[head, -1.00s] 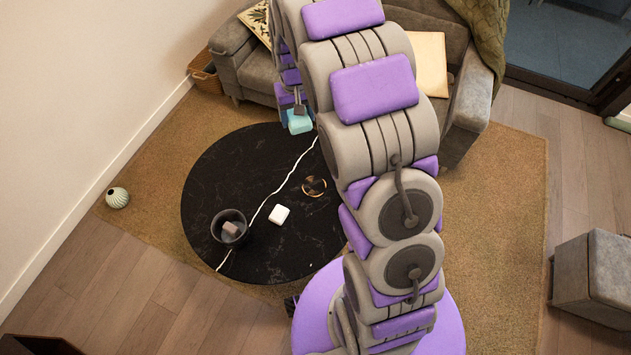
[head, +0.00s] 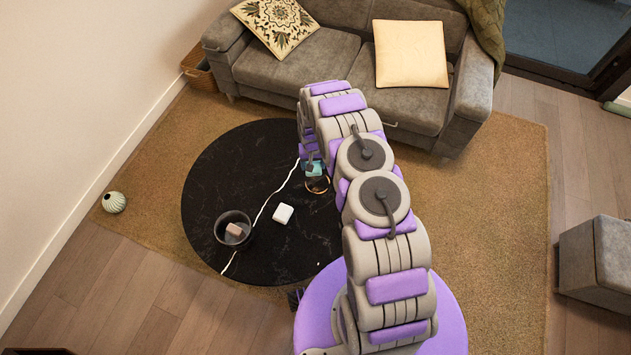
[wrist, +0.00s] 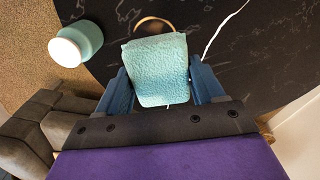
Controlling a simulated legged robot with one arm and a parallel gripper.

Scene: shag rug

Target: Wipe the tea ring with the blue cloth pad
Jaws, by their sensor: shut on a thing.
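The light blue cloth pad (wrist: 158,68) is gripped between the two fingers of my gripper (wrist: 161,88) in the wrist view. In the head view the pad (head: 314,168) shows small beside my arm, over the round black table. The brown tea ring (head: 317,185) lies on the table at the pad's near edge. In the wrist view an arc of the ring (wrist: 153,20) shows just past the pad's edge, and the pad hides the rest. I cannot tell whether the pad touches the table.
The black marbled table (head: 225,175) also holds a white block (head: 283,214) and a dark bowl (head: 221,222) with a brownish block (head: 235,229) inside. A teal jar with a white top (wrist: 75,42) stands left of the pad in the wrist view. A grey sofa (head: 330,55) is behind.

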